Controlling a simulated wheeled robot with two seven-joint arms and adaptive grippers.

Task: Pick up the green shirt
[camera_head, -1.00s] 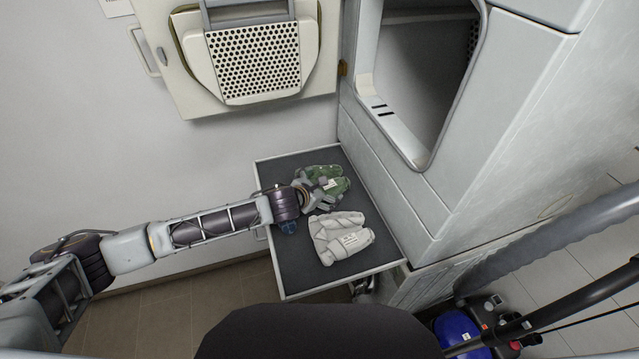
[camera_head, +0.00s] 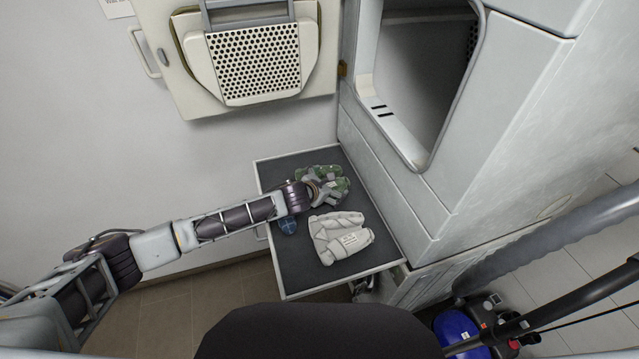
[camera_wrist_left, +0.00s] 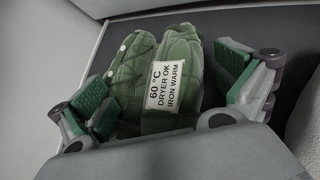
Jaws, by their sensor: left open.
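The green shirt (camera_head: 322,171) lies folded on the dark shelf, partly hidden behind my left gripper (camera_head: 328,188) in the head view. In the left wrist view the green shirt (camera_wrist_left: 130,65) has a white label reading 60 °C, dryer OK, iron warm. My left gripper (camera_wrist_left: 160,98) is open there, with one finger on each side of the shirt. I cannot tell whether the fingers touch the cloth. My right gripper is not in view.
A folded light grey garment (camera_head: 341,238) and a small dark blue item (camera_head: 287,226) lie on the pull-out shelf (camera_head: 290,277). The dryer opening (camera_head: 425,80) is above right, and its open door (camera_head: 255,60) is at the top left.

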